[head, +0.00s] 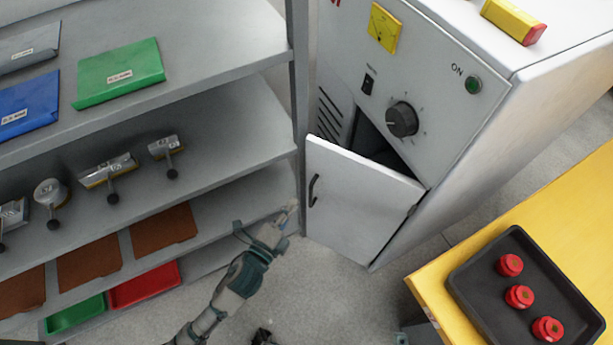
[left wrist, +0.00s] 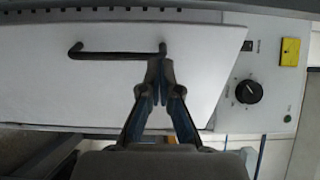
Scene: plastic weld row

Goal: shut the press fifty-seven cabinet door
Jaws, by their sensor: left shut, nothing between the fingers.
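The press cabinet (head: 452,95) is a white box with a dark knob, a switch and a green ON button. Its white door (head: 362,200) stands partly open in the head view, with a dark gap showing above it. The door's dark bar handle (head: 313,190) is near its left edge; it also shows in the left wrist view (left wrist: 115,54). My left gripper (head: 291,212) is shut and empty, just left of the door. In the left wrist view its fingertips (left wrist: 159,66) are close to one handle end; I cannot tell whether they touch.
A grey shelf rack (head: 230,120) with folders, tools and trays stands left, its post close to the door. A yellow table (head: 440,285) with a black tray (head: 470,290) of red parts is at the lower right. Grey floor is clear below the door.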

